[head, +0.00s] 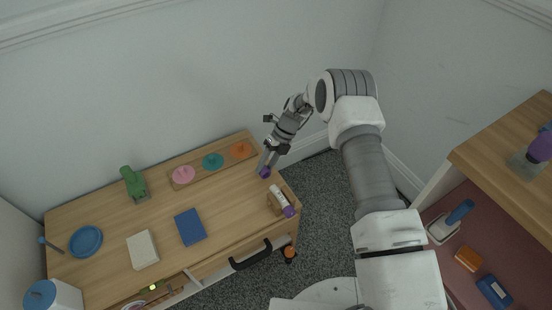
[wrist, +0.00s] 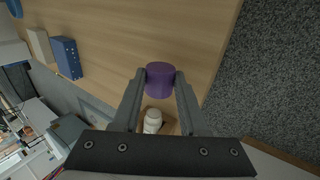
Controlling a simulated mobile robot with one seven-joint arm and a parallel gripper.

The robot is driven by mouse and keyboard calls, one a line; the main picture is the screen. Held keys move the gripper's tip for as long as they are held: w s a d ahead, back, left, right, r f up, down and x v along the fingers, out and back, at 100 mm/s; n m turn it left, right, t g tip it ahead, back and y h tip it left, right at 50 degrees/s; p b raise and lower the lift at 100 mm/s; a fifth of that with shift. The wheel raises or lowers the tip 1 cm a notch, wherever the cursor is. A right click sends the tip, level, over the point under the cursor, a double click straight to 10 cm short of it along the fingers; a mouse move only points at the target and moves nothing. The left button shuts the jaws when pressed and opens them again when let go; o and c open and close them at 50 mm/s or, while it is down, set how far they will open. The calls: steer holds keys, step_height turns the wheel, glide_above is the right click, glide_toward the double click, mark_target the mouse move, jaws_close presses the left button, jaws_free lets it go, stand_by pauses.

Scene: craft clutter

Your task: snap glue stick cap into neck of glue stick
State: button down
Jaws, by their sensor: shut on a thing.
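The glue stick cap is a short purple cylinder (wrist: 160,80), held between the two fingertips of my gripper (wrist: 160,82) in the wrist view. In the head view my gripper (head: 267,163) is above the right end of the wooden table, with the purple cap (head: 264,172) at its tip. The glue stick (head: 281,201) is white with a purple end and sits in a small wooden holder (head: 271,204) near the table's right front corner. In the wrist view its white neck (wrist: 152,121) shows between the fingers, apart from the cap.
A wooden strip (head: 226,160) with pink, teal and orange discs lies at the table's back. A green object (head: 133,183), blue book (head: 190,227), cream block (head: 142,249) and blue dish (head: 86,241) are farther left. A shelf unit (head: 505,165) stands at right.

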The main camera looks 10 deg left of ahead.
mark_target(278, 199)
steer(key=shift+a+f, duration=0.2)
stand_by(0.3)
steer(key=shift+s+d+r+p, duration=0.25)
steer(key=shift+s+d+p, duration=0.4)
steer(key=shift+s+p, duration=0.3)
steer(key=shift+s+d+f+p, duration=0.25)
steer(key=shift+s+d+p, duration=0.4)
steer(key=shift+s+p, duration=0.1)
steer(key=shift+s+d+p, duration=0.4)
steer(key=shift+s+d, duration=0.25)
steer(key=shift+s, duration=0.2)
stand_by(1.4)
steer(key=shift+c, duration=1.8)
jaws_free()
